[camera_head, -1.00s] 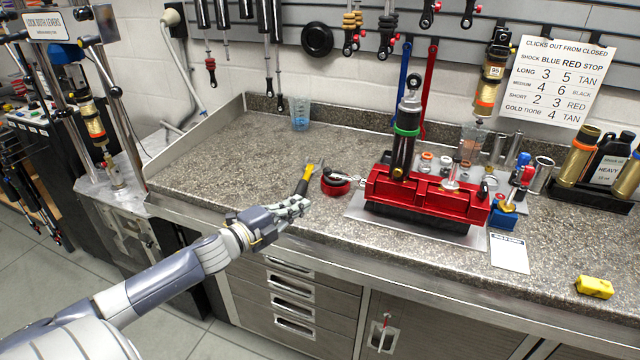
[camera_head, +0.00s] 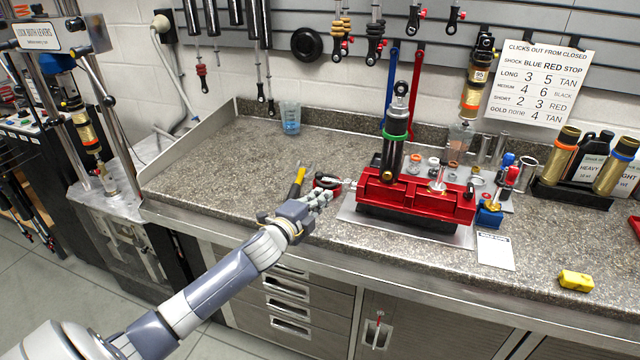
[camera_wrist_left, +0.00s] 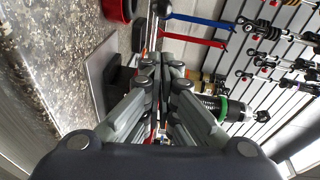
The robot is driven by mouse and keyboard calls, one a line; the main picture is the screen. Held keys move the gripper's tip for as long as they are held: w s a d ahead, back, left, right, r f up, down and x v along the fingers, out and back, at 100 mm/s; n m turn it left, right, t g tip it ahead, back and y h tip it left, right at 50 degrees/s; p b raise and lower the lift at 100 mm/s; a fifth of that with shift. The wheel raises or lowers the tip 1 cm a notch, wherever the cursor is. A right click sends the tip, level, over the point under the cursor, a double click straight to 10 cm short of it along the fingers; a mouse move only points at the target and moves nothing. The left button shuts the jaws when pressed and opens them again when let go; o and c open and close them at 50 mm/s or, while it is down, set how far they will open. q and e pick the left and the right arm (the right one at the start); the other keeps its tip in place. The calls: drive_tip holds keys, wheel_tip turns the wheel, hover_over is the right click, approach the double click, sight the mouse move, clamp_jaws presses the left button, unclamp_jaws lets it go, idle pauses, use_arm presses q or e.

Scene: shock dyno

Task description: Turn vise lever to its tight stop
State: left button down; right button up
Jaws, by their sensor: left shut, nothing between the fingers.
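The red vise (camera_head: 412,202) sits on a grey plate on the bench, with a shock absorber with a green ring (camera_head: 394,140) standing upright in it. A slim metal lever (camera_head: 350,184) shows at the vise's left end, partly hidden near my fingers. In the left wrist view a silver rod with a dark ball end (camera_wrist_left: 162,8) lies beyond the fingertips; it seems to be this lever. My left gripper (camera_head: 325,196) is shut and empty, just left of the vise; I cannot tell whether it touches the lever. Its closed fingers also show in the wrist view (camera_wrist_left: 160,65). My right gripper is out of view.
Small parts and a blue-red fixture (camera_head: 490,212) crowd the vise's right. The bench left of the tool is clear, apart from a blue cup (camera_head: 290,118) at the back.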

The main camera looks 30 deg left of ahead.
sight(333, 179)
use_arm(q)
drive_tip(key=w+a, duration=0.1)
drive_tip(key=w+a+p, duration=0.1)
drive_tip(key=w, duration=0.1)
drive_tip(key=w+a, duration=0.1)
drive_tip(key=shift+w+f, duration=0.35)
drive_tip(key=shift+w, duration=0.05)
drive_tip(key=shift+a, duration=0.15)
drive_tip(key=shift+w+a, duration=0.65)
drive_tip(key=shift+a, duration=0.05)
